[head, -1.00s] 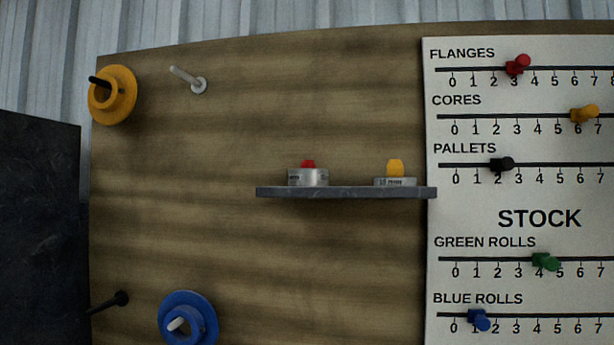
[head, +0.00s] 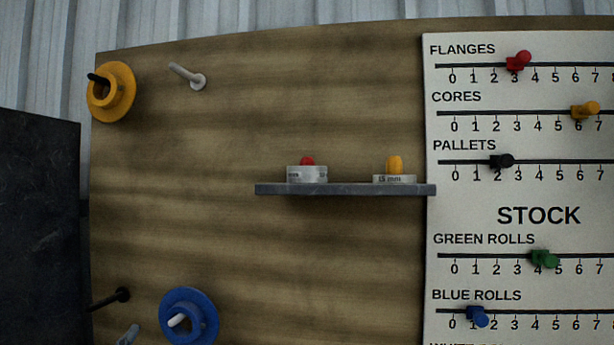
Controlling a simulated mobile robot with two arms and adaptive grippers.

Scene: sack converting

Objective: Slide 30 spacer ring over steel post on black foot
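A short pale ring (head: 307,175) stands at the left of the wall shelf, with a red knob showing above it. Its lettering is only partly readable, so I cannot confirm that it is the 30 spacer ring. A lower ring (head: 394,180) marked 15 mm sits at the right of the shelf around a yellow knob. I cannot make out a steel post on a black foot. My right gripper is out of view.
The grey shelf (head: 345,190) juts from the wooden board. An orange flanged roll (head: 122,91) and a blue one (head: 203,316) hang on pegs. A pale peg (head: 187,75) and a black peg (head: 110,299) are bare. A stock chart (head: 540,190) with sliders is at the right.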

